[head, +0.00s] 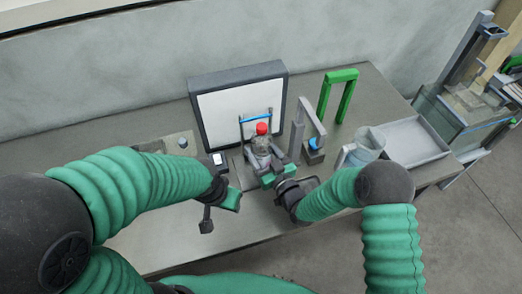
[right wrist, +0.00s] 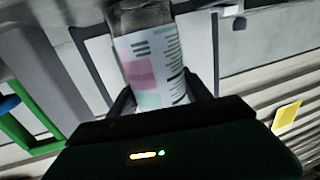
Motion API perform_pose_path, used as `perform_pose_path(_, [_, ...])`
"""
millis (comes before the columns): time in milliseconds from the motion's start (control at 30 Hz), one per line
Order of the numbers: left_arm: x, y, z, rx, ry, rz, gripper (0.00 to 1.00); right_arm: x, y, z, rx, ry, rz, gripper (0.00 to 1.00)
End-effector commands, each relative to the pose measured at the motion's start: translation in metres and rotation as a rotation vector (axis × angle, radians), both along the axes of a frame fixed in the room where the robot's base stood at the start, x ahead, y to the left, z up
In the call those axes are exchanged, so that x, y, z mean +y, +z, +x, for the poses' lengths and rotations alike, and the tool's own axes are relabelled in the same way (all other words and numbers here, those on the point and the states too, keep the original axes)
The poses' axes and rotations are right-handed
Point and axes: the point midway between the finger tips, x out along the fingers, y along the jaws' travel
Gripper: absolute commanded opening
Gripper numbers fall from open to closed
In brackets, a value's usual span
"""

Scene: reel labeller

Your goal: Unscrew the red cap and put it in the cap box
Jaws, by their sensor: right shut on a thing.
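The red cap (head: 261,128) sits on top of a clear bottle (head: 260,147), which is upright in front of a white panel. My right gripper (head: 268,174) is shut on the bottle's body, below the cap. In the right wrist view the bottle (right wrist: 150,58) with its printed label is between the two dark fingers; the cap is out of that view. My left gripper (head: 219,208) is open and empty, left of and nearer than the bottle, apart from it. I cannot tell which container is the cap box.
A white panel with a dark frame (head: 194,100) stands behind the bottle. Right of it are a grey post (head: 297,130), a green arch (head: 325,90), a clear container (head: 368,140) and a grey tray (head: 446,150). The table's front left is clear.

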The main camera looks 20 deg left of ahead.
Motion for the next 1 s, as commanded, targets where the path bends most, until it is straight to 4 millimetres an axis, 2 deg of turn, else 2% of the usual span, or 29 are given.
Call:
perform_pose_path(167, [0.000, -0.002, 0.000, 0.000, 0.000, 0.000, 0.49, 0.000, 0.010, 0.000, -0.002, 0.000, 0.001, 0.19])
perform_pose_path(367, [0.000, -0.005, 0.000, 0.000, 0.000, 0.000, 0.49, 0.000, 0.036, 0.000, -0.004, 0.000, 0.000, 0.19])
perform_pose_path(567, [0.000, -0.012, 0.000, 0.000, 0.000, 0.000, 0.49, -0.015, 0.037, -0.044, 0.004, 0.001, -0.001, 0.19])
perform_pose_path(800, [0.000, -0.022, 0.000, 0.000, 0.000, 0.000, 0.49, -0.038, 0.043, -0.113, 0.003, 0.003, -0.001, 0.19])
perform_pose_path(1000, [0.000, -0.024, 0.000, 0.000, 0.000, 0.000, 0.49, -0.050, 0.048, -0.145, 0.001, 0.001, 0.000, 0.19])
